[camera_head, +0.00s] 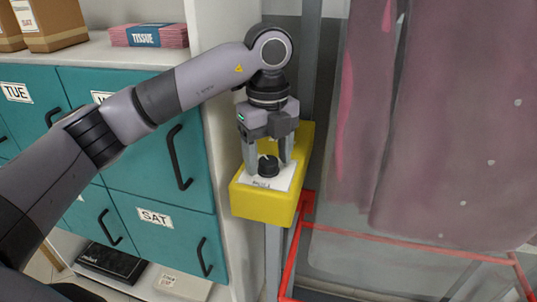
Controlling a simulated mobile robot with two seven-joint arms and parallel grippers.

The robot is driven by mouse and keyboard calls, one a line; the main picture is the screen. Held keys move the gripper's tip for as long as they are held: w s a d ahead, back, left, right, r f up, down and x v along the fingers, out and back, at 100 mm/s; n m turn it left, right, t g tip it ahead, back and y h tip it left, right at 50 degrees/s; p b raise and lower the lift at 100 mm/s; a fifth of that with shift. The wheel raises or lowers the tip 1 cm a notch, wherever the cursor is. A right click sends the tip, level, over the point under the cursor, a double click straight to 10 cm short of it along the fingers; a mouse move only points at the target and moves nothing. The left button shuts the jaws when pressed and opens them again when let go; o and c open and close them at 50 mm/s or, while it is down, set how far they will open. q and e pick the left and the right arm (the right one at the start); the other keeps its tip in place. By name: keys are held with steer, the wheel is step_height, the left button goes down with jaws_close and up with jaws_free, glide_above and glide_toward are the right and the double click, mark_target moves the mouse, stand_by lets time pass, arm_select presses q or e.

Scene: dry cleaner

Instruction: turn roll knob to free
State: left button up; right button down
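A yellow box (264,204) is fixed to a grey post near the middle of the head view. A white label plate (285,183) lies on its top, with print too small to read. A black round knob (268,167) stands on the plate. My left gripper (269,163) points down over the box, its two fingers spread on either side of the knob. Whether the fingertips touch the knob is hard to tell. The knob's setting cannot be read. My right gripper is not in view.
A teal drawer cabinet (145,190) with black handles stands at left, under my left arm. Tissue packs (150,36) and a cardboard box (56,22) sit on its shelf. A mauve garment (450,120) hangs at right above a red frame (410,243).

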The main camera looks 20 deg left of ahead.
mark_target(268, 160)
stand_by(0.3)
arm_select(q)
steer(key=shift+r, duration=0.45)
step_height(268, 160, up, 6)
steer(key=shift+r, duration=0.1)
stand_by(0.4)
